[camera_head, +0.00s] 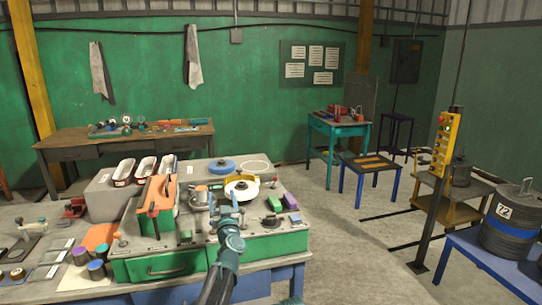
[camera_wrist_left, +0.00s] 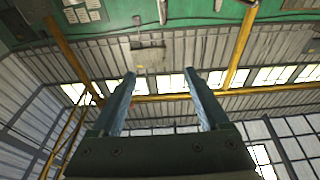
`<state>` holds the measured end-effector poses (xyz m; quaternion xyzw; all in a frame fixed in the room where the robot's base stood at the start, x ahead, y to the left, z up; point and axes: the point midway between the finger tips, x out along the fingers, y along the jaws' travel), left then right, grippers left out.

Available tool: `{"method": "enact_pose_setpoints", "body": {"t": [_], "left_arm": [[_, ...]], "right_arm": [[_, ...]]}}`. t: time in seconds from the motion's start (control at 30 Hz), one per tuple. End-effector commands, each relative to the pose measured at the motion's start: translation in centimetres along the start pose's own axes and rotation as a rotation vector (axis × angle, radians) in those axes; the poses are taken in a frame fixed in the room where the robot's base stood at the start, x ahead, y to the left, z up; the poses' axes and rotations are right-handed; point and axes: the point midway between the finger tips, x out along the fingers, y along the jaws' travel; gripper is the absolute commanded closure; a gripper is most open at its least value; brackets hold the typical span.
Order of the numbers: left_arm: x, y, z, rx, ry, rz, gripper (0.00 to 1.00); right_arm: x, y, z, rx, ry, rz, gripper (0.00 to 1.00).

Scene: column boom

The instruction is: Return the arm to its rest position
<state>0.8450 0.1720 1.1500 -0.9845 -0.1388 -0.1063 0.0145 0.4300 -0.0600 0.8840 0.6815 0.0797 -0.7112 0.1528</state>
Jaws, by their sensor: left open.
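My left arm comes up from the bottom middle of the head view, and its gripper (camera_head: 224,196) is raised in front of the workbench (camera_head: 165,232), with its fingers pointing up and away. The gripper is open and empty. In the left wrist view its two fingers (camera_wrist_left: 157,100) stand apart with nothing between them. Behind them are the upper wall, windows and yellow beams. Behind the fingers in the head view is a yellow and white round piece (camera_head: 241,187), partly covered by the gripper. My right gripper does not show.
The workbench holds an orange and green box (camera_head: 157,207), white trays (camera_head: 146,167), a blue disc (camera_head: 222,167) and small parts. A yellow control post (camera_head: 445,145), a low blue-legged table (camera_head: 370,164) and a dark drum (camera_head: 508,222) stand right. Floor is free between.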

Motion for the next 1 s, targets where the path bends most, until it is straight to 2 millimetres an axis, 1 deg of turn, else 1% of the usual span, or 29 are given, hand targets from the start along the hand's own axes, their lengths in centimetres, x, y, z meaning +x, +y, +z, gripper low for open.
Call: {"method": "enact_pose_setpoints", "body": {"t": [0.03,0.1,0.17,0.2,0.27,0.3,0.37,0.4,0.47,0.5,0.57,0.6,0.63,0.7,0.8,1.0], "left_arm": [[-1.4,1.2,0.5,-0.003,-0.036,0.098,0.22],[-3.1,3.1,1.8,-0.005,-0.107,0.231,0.22],[-4.9,4.5,3.2,-0.005,-0.186,0.333,0.22],[-6.3,5.2,4.4,-0.002,-0.246,0.395,0.22],[-8.6,6.0,6.2,0.005,-0.350,0.475,0.22],[-10.3,6.2,7.5,0.011,-0.426,0.519,0.22],[-13.1,6.0,9.6,0.023,-0.550,0.572,0.22],[-15.0,5.7,10.9,0.032,-0.637,0.597,0.22],[-18.1,4.8,12.9,0.049,-0.776,0.619,0.22],[-20.2,4.0,14.1,0.061,-0.870,0.622,0.22],[-23.2,2.4,15.7,0.079,-1.008,0.611,0.22],[-25.1,1.3,16.6,0.091,-1.093,0.593,0.22],[-26.4,0.4,17.1,0.099,-1.153,0.578,0.22],[-29.2,-1.6,18.0,0.118,-1.277,0.534,0.22],[-32.6,-4.2,18.7,0.143,-1.427,0.460,0.22],[-38.6,-9.2,18.8,0.185,-1.671,0.280,0.22]], "right_arm": [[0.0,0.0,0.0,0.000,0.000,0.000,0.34],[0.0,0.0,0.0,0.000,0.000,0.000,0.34],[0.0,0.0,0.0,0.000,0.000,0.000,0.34],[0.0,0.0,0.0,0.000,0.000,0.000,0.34],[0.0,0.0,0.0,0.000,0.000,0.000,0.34],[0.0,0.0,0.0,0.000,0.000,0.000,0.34],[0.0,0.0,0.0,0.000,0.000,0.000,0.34],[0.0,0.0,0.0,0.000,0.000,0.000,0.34],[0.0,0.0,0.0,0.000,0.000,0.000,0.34],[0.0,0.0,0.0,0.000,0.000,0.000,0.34],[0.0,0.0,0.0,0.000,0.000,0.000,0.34],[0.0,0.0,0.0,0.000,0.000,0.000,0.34],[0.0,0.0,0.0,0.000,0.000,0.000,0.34],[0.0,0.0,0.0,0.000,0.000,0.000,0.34],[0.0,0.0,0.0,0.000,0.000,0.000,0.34],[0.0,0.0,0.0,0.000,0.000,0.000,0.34]]}}
